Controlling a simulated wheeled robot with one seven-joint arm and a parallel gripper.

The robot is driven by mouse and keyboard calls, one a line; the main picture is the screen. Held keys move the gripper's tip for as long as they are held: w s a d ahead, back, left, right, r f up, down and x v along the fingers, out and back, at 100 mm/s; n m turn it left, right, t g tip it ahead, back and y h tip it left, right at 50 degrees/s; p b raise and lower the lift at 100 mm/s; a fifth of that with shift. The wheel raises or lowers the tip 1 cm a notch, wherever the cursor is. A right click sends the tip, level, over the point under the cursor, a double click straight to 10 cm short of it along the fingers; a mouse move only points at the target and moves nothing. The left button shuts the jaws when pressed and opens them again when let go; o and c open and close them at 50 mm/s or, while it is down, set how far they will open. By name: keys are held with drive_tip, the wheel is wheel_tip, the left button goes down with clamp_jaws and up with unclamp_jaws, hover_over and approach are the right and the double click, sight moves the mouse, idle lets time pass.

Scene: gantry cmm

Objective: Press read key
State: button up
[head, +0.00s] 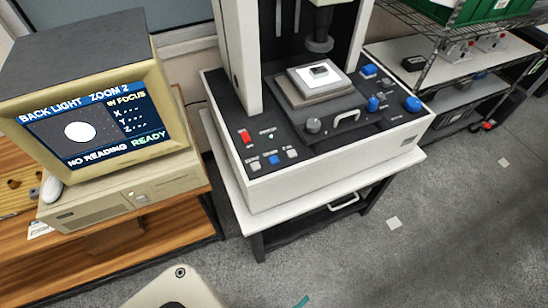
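The measuring machine (330,175) stands on a white-topped table, with a black control panel along its front. At the panel's front left are a red switch (246,137), a blue key (273,160) and white keys on either side of it, left (255,166) and right (292,153). Their labels are too small to read, so I cannot tell which is the read key. The monitor (95,130) shows "BACK LIGHT ZOOM 2", "IN FOCUS", blank X, Y and Z values, "NO READING" and "READY". My gripper is not in view.
A stage with a white plate and small dark part (319,71) sits under the lens (320,42). Blue knobs (412,103) are at the panel's right. A wooden desk (120,232) is left, wire shelving (470,85) right. Grey floor in front is mostly clear.

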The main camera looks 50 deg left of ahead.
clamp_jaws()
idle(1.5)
